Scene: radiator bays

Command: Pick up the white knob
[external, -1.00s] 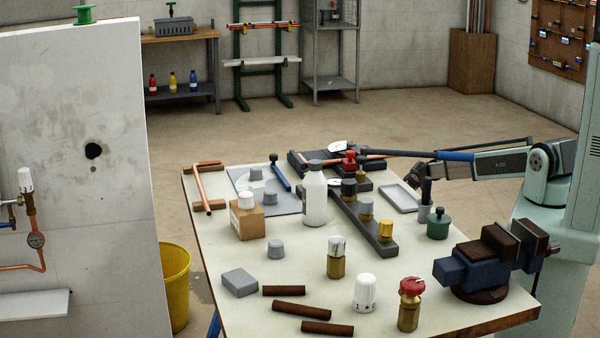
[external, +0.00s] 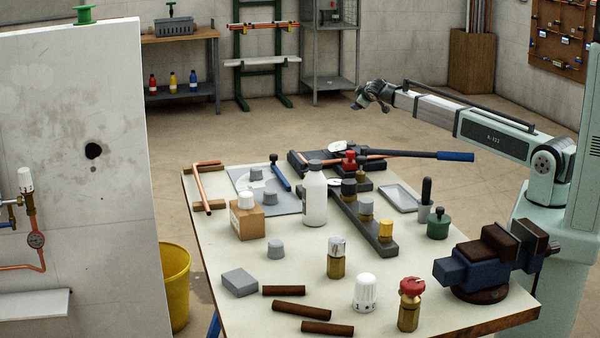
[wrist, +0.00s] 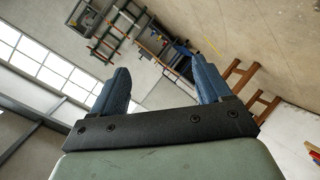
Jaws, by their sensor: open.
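A white knob (external: 364,294) with markings near its base stands upright at the front of the table, between a brass valve with a silver-white top (external: 336,258) and a brass valve with a red cap (external: 410,304). Another white knob (external: 246,200) sits on a small cardboard box (external: 248,222) at the left. My gripper (external: 366,96) is raised high above the back of the table, far from both knobs. In the wrist view its two blue fingers (wrist: 158,88) are spread apart with nothing between them. No knob shows in the wrist view.
A white bottle (external: 315,198) stands mid-table beside a dark rail (external: 350,212) holding several knobs. A blue vise (external: 490,262) is at the right edge. Brown tubes (external: 301,310) and a grey block (external: 240,282) lie at the front left.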

